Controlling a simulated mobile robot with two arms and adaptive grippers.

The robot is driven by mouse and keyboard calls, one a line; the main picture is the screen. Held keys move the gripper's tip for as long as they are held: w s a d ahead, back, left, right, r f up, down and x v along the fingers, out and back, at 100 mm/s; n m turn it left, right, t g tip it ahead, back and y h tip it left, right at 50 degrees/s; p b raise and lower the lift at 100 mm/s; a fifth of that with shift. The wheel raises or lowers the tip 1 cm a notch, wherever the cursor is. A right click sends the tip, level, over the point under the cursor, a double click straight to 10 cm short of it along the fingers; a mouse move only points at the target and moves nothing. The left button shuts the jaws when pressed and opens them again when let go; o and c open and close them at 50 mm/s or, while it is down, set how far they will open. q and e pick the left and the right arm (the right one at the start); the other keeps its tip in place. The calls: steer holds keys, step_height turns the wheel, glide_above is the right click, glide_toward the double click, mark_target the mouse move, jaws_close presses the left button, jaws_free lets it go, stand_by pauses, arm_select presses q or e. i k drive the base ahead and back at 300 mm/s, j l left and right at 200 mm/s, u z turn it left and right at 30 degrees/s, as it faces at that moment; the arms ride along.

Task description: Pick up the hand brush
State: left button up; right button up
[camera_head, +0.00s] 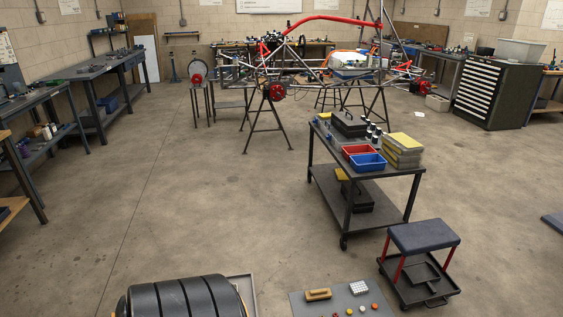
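A small wooden-topped block that looks like the hand brush (318,294) lies on a flat grey mat or board (335,305) at the bottom edge of the head view. Its bristles are too small to make out clearly. A white gridded block (359,287) and several small coloured round pieces lie near it on the same board. The near part of the board is cut off by the frame. Neither of my grippers is in view.
A row of black tyre-like rings (185,298) lies at the bottom left. A low stool with a blue seat (424,235) stands right of the board. Behind it is a loaded two-tier cart (349,183). The floor (200,200) left of the cart is clear.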

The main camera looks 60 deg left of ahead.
mark_target(314, 294)
steer(key=u, duration=1.95)
steer(key=i+l+u, duration=0.25)
steer(key=u, duration=0.15)
steer(key=i+l+u, duration=0.2)
steer(key=u, duration=0.2)
steer(key=i+l+u, duration=0.1)
steer(key=l+u, duration=0.25)
steer(key=l, duration=0.1)
